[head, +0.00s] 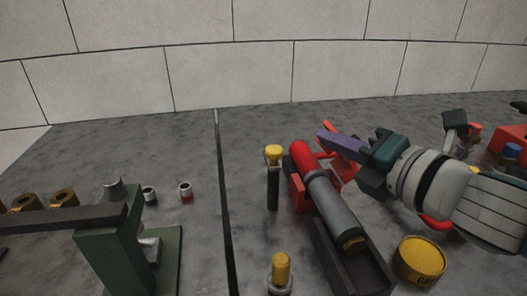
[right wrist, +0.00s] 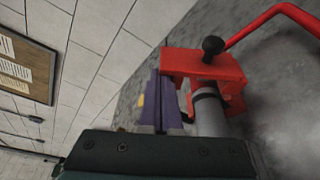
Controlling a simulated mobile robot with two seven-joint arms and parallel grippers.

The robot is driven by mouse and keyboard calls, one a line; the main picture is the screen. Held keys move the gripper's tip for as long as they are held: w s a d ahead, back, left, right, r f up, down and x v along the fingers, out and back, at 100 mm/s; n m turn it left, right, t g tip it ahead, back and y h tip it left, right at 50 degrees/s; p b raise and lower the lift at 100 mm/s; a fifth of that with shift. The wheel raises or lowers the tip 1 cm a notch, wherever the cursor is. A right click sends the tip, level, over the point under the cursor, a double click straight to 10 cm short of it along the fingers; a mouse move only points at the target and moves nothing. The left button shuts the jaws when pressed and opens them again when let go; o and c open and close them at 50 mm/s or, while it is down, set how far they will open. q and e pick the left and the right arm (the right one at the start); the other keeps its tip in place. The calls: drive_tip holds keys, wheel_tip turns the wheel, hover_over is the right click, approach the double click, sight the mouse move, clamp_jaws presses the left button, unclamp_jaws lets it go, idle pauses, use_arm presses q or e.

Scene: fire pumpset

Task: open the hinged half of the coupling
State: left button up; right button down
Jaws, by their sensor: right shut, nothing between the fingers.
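The coupling area shows in the head view as a red rounded part (head: 302,157) at the far end of a grey cylinder (head: 330,203), with red plates beside it. A flat red piece (head: 346,172) stands to its right, partly behind my right gripper. My right gripper (head: 327,141) has purple fingers, closed together and empty, above and beside the red parts. In the right wrist view, a red bracket (right wrist: 203,63) with a black knob (right wrist: 212,46) sits around a grey shaft (right wrist: 210,117), right beside the fingers. I cannot tell whether they touch. My left gripper is out of view.
A dark trough (head: 345,260) lies under the cylinder. A yellow tin (head: 420,257) stands right of it. A yellow-topped post (head: 273,175) stands to the left. A green stand (head: 125,240) with a dark bar is at the front left. The back middle-left is mostly clear.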

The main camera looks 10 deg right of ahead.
drive_tip(key=d+m+t+y+b, duration=0.1)
drive_tip(key=d+m+t+b, duration=0.1)
drive_tip(key=d+m+b, duration=0.3)
drive_tip(key=d+m, duration=0.2)
drive_tip(key=shift+d+r+m+y, duration=0.15)
drive_tip(key=shift+d+m+y, duration=0.05)
drive_tip(key=shift+m+y, duration=0.1)
drive_tip(key=shift+w, duration=0.1)
idle(0.6)
